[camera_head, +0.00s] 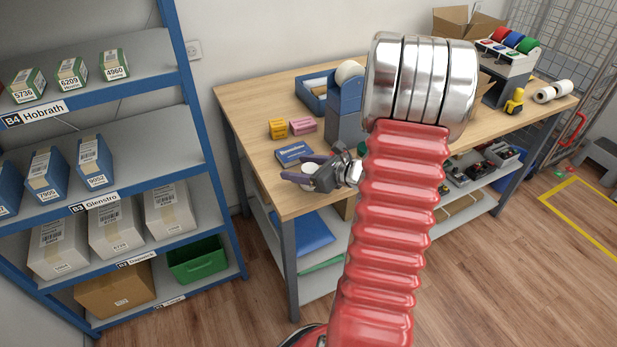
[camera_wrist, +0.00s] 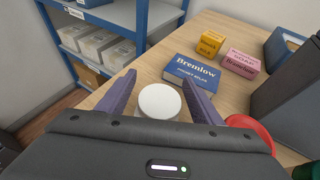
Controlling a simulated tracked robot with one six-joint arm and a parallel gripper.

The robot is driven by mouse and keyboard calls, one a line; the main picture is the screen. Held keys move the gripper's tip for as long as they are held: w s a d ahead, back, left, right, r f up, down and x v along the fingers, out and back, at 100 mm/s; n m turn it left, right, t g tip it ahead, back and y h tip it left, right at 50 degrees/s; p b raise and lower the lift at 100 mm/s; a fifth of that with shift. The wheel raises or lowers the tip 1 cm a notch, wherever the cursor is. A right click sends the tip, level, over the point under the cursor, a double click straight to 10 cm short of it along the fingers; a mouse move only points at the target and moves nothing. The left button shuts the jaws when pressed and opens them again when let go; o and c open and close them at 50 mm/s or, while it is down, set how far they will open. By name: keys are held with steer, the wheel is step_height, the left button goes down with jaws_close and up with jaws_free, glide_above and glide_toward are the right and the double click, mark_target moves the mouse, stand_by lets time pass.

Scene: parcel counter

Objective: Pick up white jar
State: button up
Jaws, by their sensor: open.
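The white jar (camera_wrist: 160,102) stands on the wooden table, its round white lid seen from above in the wrist view. In the head view the jar (camera_head: 317,170) shows only in part behind my gripper (camera_head: 292,181). In the wrist view my gripper (camera_wrist: 160,98) is open, with one purple-grey finger on each side of the jar. I cannot tell whether either finger touches it. The jar's lower part is hidden by the gripper body.
A blue Bremlow box (camera_wrist: 196,77) lies just beyond the jar. A yellow box (camera_wrist: 210,43) and a pink box (camera_wrist: 240,63) stand farther back. A red round item (camera_wrist: 252,130) is right of the right finger. Blue shelving (camera_head: 190,90) stands left of the table (camera_head: 240,100).

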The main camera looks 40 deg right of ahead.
steer(key=shift+c, duration=0.5)
steer(key=c, duration=1.1)
steer(key=shift+r, duration=0.1)
steer(key=shift+c, duration=0.2)
step_height(320, 180, up, 10)
